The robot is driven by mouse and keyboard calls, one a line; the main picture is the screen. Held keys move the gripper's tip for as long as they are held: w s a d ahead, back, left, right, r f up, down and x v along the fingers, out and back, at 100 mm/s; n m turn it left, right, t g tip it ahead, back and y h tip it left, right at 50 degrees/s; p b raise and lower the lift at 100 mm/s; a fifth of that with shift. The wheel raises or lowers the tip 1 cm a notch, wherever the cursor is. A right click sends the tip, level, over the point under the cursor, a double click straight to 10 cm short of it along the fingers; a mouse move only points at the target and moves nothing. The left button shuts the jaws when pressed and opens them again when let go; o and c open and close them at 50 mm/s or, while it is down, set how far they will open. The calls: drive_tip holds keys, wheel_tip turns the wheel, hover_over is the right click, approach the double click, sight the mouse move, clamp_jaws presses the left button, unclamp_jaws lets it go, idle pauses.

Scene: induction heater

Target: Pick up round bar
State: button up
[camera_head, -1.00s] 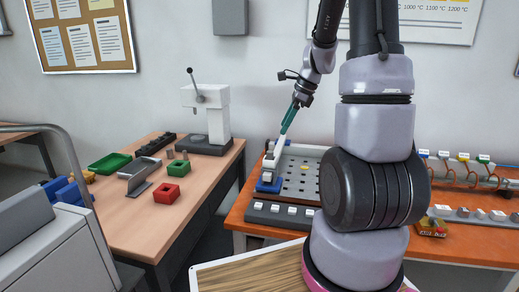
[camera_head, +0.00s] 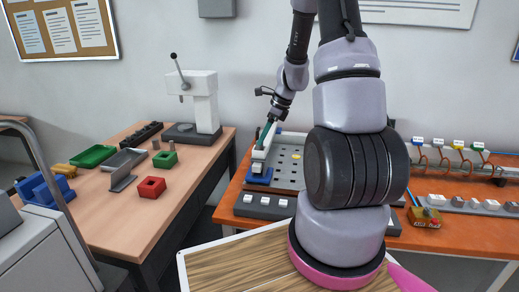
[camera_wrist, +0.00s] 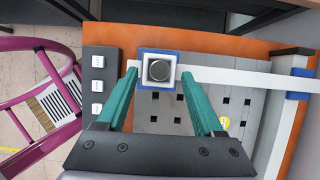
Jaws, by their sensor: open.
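The round bar (camera_wrist: 159,70) shows in the wrist view as a dark round end face inside a square white holder with a blue edge (camera_wrist: 143,55). My gripper (camera_wrist: 158,75) is open. Its two teal fingers lie on either side of the holder in that view, with the bar between the tips. Whether they touch anything, and their height above the bar, I cannot tell. In the head view my gripper (camera_head: 265,137) points down at a white piece (camera_head: 259,156) on a blue base (camera_head: 258,176). The bar itself cannot be made out there.
A grey perforated plate (camera_head: 285,168) lies beside the holder on the orange table (camera_head: 465,231). A strip of white switches (camera_head: 265,205) runs along its front. The left table (camera_head: 120,222) holds a press (camera_head: 203,104), a green tray (camera_head: 93,156) and a red block (camera_head: 151,187).

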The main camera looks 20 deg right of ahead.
sight(260, 148)
drive_tip(key=shift+x, duration=1.2)
clamp_jaws()
